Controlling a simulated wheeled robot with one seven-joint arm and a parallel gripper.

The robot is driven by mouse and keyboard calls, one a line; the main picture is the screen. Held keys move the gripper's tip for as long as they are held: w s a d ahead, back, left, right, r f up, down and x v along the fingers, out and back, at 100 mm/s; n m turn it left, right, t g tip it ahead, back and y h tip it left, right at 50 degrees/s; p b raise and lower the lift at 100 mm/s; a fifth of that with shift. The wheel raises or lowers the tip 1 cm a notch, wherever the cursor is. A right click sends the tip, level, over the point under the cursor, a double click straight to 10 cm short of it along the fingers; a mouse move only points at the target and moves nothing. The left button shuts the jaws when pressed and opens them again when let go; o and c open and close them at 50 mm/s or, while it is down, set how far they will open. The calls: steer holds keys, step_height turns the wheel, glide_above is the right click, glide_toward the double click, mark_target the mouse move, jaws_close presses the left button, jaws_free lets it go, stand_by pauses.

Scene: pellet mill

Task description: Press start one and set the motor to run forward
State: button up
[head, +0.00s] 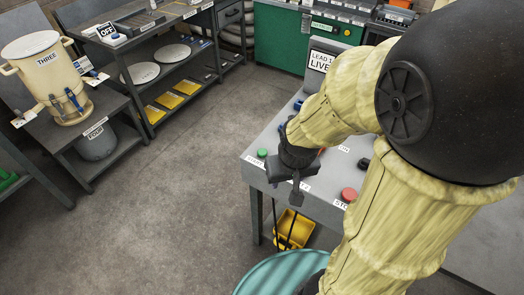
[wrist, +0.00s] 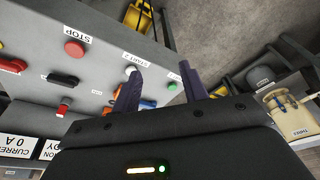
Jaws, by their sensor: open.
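The grey control panel (head: 325,208) lies under my arm. A green button (head: 262,153) stands at its left end beside a partly hidden START label; it also shows in the wrist view (wrist: 172,86), close to one fingertip. A white button (wrist: 130,71) by the START 2 label (wrist: 136,57) is beside the other finger. A red button (head: 349,195) sits by the STOP label. A black selector knob (wrist: 62,79) is farther along; I cannot read its setting. My gripper (head: 290,190) is open and empty above the panel's front edge, between the green and red buttons.
Blue (wrist: 148,103) and red (wrist: 63,107) controls stand deeper on the panel. A yellow bin (head: 294,228) is below, and a teal drum (head: 262,278) is in front. The floor to the left is clear.

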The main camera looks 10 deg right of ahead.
jaws_close()
stand_by(1.6)
